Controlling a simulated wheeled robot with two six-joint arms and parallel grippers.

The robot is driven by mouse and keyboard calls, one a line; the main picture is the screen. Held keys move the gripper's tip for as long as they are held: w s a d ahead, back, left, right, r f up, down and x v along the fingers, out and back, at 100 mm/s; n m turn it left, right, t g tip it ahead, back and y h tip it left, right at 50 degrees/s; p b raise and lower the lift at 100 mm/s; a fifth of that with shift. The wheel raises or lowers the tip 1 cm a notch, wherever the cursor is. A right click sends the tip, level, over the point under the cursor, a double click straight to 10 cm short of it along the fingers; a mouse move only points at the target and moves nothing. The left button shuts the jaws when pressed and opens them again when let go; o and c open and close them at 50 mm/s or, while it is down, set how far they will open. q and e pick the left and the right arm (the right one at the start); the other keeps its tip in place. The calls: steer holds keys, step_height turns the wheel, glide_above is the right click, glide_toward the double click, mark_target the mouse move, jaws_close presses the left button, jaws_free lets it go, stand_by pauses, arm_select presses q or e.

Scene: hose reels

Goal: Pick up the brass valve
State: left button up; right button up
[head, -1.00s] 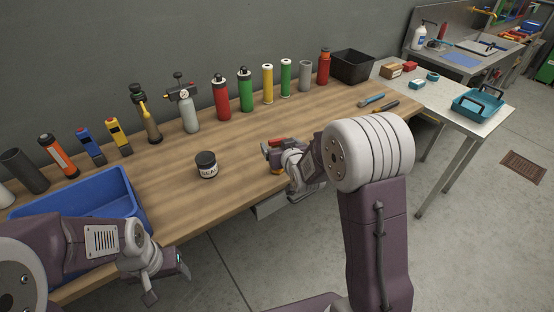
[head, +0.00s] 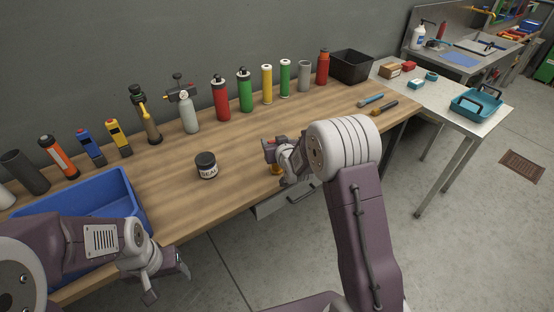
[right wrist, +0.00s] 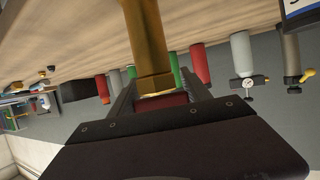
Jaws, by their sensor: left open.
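The brass valve (right wrist: 152,45) fills the upper middle of the right wrist view, its hex part close in front of my right gripper (right wrist: 158,84). The gripper's fingers lie on either side of it; whether they touch it is unclear. In the head view a small bit of brass (head: 277,169) shows at the table's front edge, below my right gripper (head: 272,153), which hides the rest. A red part shows at these fingers. My left gripper (head: 168,283) is open and empty, low in front of the blue bin.
A blue bin (head: 133,190) stands at the left of the wooden table (head: 240,142). A dark SEAL jar (head: 206,166) stands left of my right gripper. Several cylinders, torches and a gauge valve line the wall. A black bin (head: 351,66) stands at the far right end.

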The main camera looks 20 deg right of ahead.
jaws_close()
step_height(320, 180, up, 10)
steer(key=shift+p, duration=0.3)
